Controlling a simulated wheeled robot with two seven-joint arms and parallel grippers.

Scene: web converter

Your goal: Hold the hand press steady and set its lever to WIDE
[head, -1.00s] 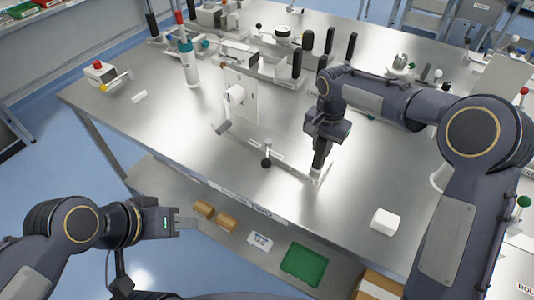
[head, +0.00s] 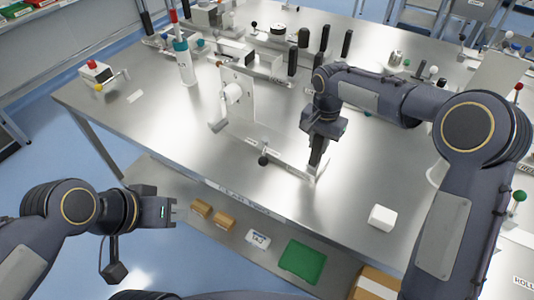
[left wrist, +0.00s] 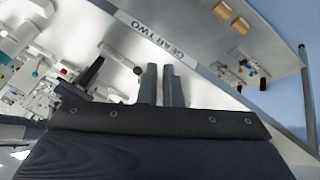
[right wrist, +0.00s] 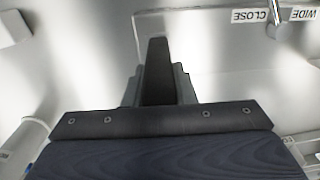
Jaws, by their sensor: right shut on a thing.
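In the right wrist view the lever rod (right wrist: 275,12) stands between the CLOSE label (right wrist: 249,16) and the WIDE label (right wrist: 303,14). My right gripper (head: 317,163) is shut on the dark upright handle (right wrist: 157,70) at the base's right end. My left gripper (head: 182,210) is empty, off the table's front edge; its fingers (left wrist: 161,85) show a narrow gap.
A white block (head: 382,218) lies on the table to the right. Below the front edge a shelf holds brown boxes (head: 224,219) and a green tray (head: 302,262).

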